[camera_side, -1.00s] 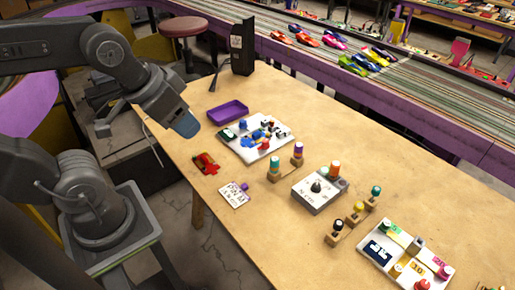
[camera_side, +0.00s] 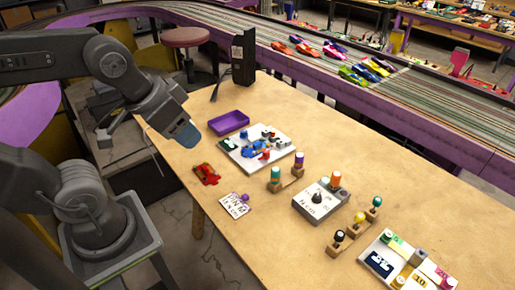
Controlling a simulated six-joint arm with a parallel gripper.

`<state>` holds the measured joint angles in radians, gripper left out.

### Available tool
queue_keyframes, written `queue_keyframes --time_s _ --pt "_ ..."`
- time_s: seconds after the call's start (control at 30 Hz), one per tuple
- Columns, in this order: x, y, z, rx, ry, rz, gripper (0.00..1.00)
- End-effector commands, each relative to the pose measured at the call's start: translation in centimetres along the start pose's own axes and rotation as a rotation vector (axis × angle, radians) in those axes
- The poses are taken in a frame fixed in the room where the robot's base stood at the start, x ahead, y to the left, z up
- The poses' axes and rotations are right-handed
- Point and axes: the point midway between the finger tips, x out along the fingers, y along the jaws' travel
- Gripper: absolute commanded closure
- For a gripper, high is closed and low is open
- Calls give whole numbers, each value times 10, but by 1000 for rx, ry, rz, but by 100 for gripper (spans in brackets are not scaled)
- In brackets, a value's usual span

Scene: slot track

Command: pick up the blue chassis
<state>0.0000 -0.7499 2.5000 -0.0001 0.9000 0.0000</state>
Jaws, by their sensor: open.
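The blue chassis (camera_side: 254,151) appears to be the blue piece on the white board (camera_side: 236,163), among small blue, red, white and dark parts; its exact outline is too small to tell. My gripper (camera_side: 188,136) hangs above the table's left edge, left of the purple tray and the board. It is apart from the blue chassis. Its jaws are open, with nothing seen between them.
A purple tray (camera_side: 228,123) lies behind the board. A red car (camera_side: 206,174) and a white card (camera_side: 235,206) lie in front. Bottles in wooden stands (camera_side: 275,186) and a grey box with a knob (camera_side: 318,202) stand to the right.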

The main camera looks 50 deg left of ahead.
Motion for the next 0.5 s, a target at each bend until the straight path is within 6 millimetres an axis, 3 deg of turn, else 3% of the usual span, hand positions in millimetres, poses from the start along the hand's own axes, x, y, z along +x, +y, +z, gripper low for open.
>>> queue_keyframes --time_s 0.13,0.23,0.37,0.5 --pt "0 -1 -4 -26 -4 -2 51" --pt "1 -4 -19 -132 -23 -10 51" --pt "9 -14 -57 -409 -67 -38 51" --pt "30 -32 -106 -779 -112 -87 51"
